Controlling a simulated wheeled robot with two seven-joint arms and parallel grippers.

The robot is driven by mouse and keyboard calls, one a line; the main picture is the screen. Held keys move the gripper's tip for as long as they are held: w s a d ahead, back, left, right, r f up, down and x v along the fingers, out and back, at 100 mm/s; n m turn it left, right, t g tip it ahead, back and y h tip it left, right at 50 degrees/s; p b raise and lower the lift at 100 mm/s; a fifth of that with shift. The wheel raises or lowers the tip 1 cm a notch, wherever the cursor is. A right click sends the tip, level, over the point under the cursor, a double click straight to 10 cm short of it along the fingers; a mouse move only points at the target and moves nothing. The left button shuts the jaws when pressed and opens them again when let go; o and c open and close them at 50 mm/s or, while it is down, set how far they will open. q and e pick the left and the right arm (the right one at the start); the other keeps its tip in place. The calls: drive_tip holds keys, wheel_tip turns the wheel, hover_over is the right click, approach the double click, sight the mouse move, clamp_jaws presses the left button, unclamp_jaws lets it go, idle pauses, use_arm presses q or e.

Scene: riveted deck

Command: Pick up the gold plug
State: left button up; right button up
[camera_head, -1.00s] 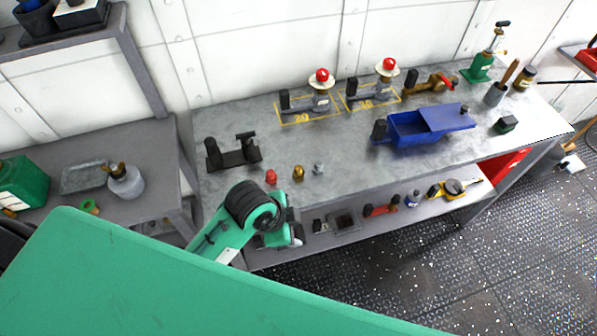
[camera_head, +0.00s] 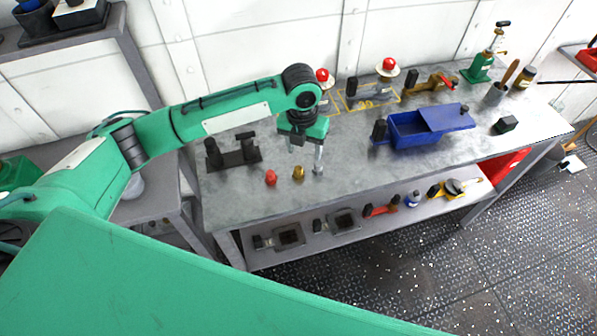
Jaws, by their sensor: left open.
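The gold plug (camera_head: 298,173) stands on the grey workbench (camera_head: 245,205) near its front edge, between a red plug (camera_head: 271,178) and a silver plug. My left gripper (camera_head: 306,165) hangs fingers down from the green arm, just above and behind the plugs. It is open, with one finger near the gold plug and the other over the silver plug's place. The finger hides most of the silver plug. I see nothing between the fingers. My right gripper is not in view.
A black stand (camera_head: 233,155) is left of the plugs. A blue bin (camera_head: 412,132) is to the right. Red-topped valves (camera_head: 389,69) stand behind. A lower shelf (camera_head: 360,222) holds several tools. Free bench lies right of the plugs.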

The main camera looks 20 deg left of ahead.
sight(299, 168)
use_arm(q)
drive_tip(key=shift+m+y, duration=0.3)
drive_tip(key=shift+m, duration=0.4)
drive_tip(key=f, duration=0.2)
drive_tip(key=w+a+f+p, duration=0.1)
drive_tip(key=f, duration=0.1)
drive_tip(key=w+a+f+p, duration=0.1)
drive_tip(key=f, duration=0.1)
drive_tip(key=shift+a+f, duration=0.2)
drive_tip(key=shift+f, duration=0.2)
drive_tip(key=f+p, duration=0.2)
drive_tip(key=f, duration=0.1)
drive_tip(key=f+p, duration=0.1)
drive_tip(key=shift+s+d+f, duration=0.25)
drive_tip(key=shift+s, duration=0.05)
drive_tip(key=shift+f, duration=0.4)
drive_tip(key=shift+c, duration=0.5)
drive_tip(key=c, duration=1)
